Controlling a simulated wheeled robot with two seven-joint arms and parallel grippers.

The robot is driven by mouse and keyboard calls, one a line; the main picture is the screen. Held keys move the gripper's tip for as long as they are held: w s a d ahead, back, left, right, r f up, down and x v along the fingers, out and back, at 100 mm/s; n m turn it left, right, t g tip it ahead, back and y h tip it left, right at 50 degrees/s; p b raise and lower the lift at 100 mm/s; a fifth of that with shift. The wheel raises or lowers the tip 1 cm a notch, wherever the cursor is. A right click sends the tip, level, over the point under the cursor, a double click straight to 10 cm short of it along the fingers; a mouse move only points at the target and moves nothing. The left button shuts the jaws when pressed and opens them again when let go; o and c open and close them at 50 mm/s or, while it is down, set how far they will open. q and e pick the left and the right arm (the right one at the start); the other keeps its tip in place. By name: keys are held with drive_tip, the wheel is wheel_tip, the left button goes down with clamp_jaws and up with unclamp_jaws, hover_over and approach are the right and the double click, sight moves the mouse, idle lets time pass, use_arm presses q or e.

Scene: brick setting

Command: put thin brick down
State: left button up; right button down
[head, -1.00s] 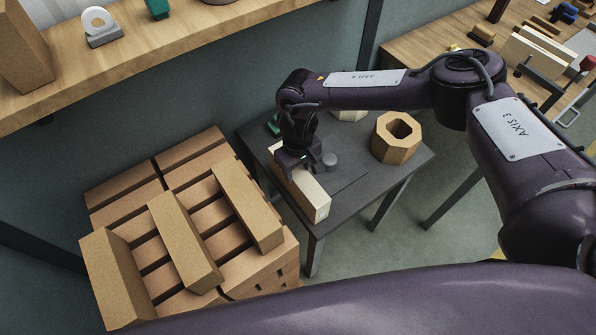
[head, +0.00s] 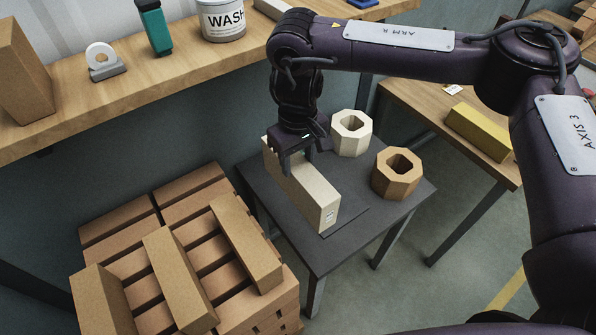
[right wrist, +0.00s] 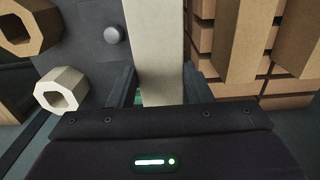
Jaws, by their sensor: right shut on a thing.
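The thin brick (head: 308,190) is long, pale cream, and has a small label on its near end. My right gripper (head: 297,160) points down and is shut across its far part. The brick looks raised a little above the dark grey table (head: 285,245), though the gap beneath it is hard to judge. In the right wrist view the brick (right wrist: 160,45) runs up from between the fingers (right wrist: 160,90). My left gripper is out of view.
A round knob (right wrist: 114,35) shows in the wrist view. Stacked brown bricks (head: 180,275) stand left of the table. A wooden shelf (head: 160,85) runs behind.

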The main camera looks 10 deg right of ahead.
drive_tip(key=shift+r, duration=0.5)
drive_tip(key=shift+d+r, duration=0.2)
drive_tip(key=shift+d, duration=0.15)
drive_tip(key=s+d+r+m+b, duration=0.1)
drive_tip(key=s+d+m, duration=0.2)
drive_tip(key=d, duration=0.5)
drive_tip(key=shift+s+m, duration=0.3)
drive_tip(key=shift+m, duration=0.4)
drive_tip(key=shift+w, duration=0.1)
